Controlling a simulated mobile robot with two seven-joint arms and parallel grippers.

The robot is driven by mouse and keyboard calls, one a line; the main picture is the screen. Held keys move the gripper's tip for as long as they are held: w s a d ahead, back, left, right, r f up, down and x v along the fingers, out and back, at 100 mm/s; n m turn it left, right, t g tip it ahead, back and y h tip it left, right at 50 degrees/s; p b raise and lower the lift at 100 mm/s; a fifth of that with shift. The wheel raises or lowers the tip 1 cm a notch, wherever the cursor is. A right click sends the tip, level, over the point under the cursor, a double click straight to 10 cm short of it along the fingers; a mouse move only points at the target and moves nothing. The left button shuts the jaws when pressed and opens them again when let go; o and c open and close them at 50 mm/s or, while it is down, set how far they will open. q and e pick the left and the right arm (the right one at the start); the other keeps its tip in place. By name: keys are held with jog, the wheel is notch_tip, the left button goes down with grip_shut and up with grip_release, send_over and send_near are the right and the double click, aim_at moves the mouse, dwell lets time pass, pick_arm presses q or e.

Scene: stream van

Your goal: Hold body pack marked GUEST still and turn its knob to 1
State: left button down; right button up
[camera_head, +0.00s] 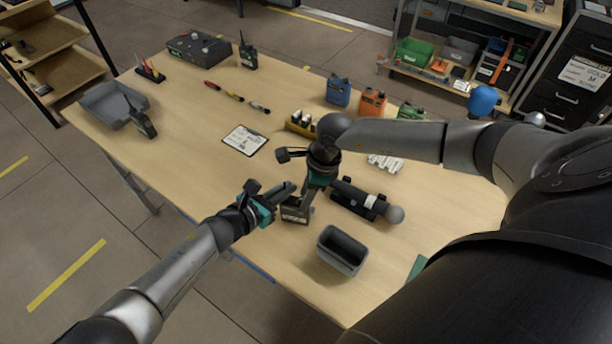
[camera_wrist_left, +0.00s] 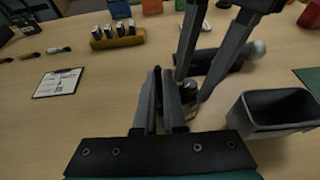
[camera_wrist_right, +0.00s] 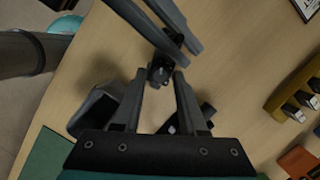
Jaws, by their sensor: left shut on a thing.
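The small dark body pack (camera_head: 295,214) with a pale label stands near the table's front edge; its lettering is too small to read. In the right wrist view its top and round knob (camera_wrist_right: 158,73) show. My left gripper (camera_head: 288,190) is shut on the pack from the left; its fingers (camera_wrist_left: 160,75) lie close together in the left wrist view. My right gripper (camera_head: 305,203) comes down from above. Its fingers (camera_wrist_right: 160,75) are apart, one on each side of the knob, with gaps visible. The knob's setting cannot be read.
A black microphone (camera_head: 395,214) in a holder lies just right of the pack, and a grey bin (camera_head: 341,250) stands in front. A yellow battery holder (camera_head: 300,125) and a clipboard (camera_head: 245,140) lie behind. A grey tray (camera_head: 103,101) is far left. The left-middle tabletop is clear.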

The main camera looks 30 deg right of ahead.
jog(key=shift+r, duration=0.1)
jog(key=shift+r, duration=2.95)
pick_arm(q)
jog(key=c, duration=0.9)
grip_release()
jog(key=shift+a, duration=0.1)
